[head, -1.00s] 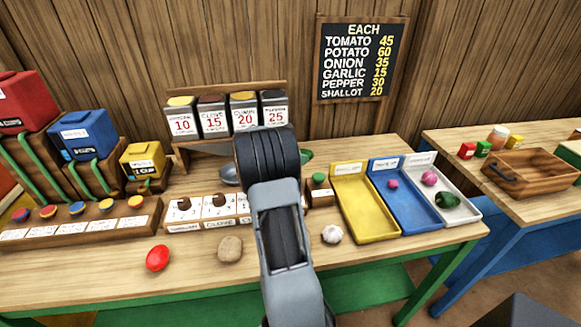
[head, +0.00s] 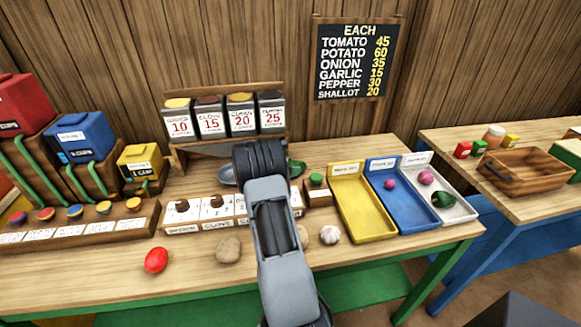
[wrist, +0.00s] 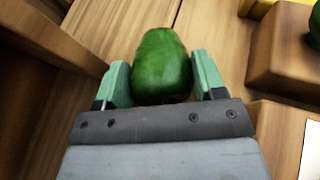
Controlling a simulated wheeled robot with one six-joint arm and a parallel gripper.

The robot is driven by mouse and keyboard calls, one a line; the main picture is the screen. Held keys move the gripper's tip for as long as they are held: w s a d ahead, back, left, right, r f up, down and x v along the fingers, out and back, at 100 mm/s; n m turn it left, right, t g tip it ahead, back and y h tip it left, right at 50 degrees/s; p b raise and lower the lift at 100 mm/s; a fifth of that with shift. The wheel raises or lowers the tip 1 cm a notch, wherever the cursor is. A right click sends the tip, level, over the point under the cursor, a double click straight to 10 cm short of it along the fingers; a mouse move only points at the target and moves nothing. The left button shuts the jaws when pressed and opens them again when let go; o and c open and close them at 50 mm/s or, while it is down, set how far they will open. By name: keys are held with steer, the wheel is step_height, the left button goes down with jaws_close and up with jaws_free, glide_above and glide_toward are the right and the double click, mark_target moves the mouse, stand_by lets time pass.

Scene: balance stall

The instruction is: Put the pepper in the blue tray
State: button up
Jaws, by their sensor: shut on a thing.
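A dark green pepper (wrist: 162,66) sits between the green fingers of my gripper (wrist: 162,78) in the wrist view, and the gripper is shut on it. In the head view my arm hides most of the gripper; a bit of green (head: 298,168) shows just right of my wrist, above the counter's back part. The blue tray (head: 405,215) lies to the right on the counter, between a yellow tray (head: 366,222) and a white tray (head: 456,211). A small magenta item (head: 389,184) lies in the blue tray.
The white tray holds a pink bulb (head: 426,178) and a dark green item (head: 443,199). Garlic (head: 330,235), a potato (head: 228,249) and a tomato (head: 156,260) lie along the front.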

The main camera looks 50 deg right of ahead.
steer(key=shift+f, duration=0.1)
steer(key=o, duration=0.5)
steer(key=shift+f, duration=0.1)
steer(key=shift+c, duration=0.2)
steer(key=o, duration=0.5)
steer(key=shift+c, duration=0.2)
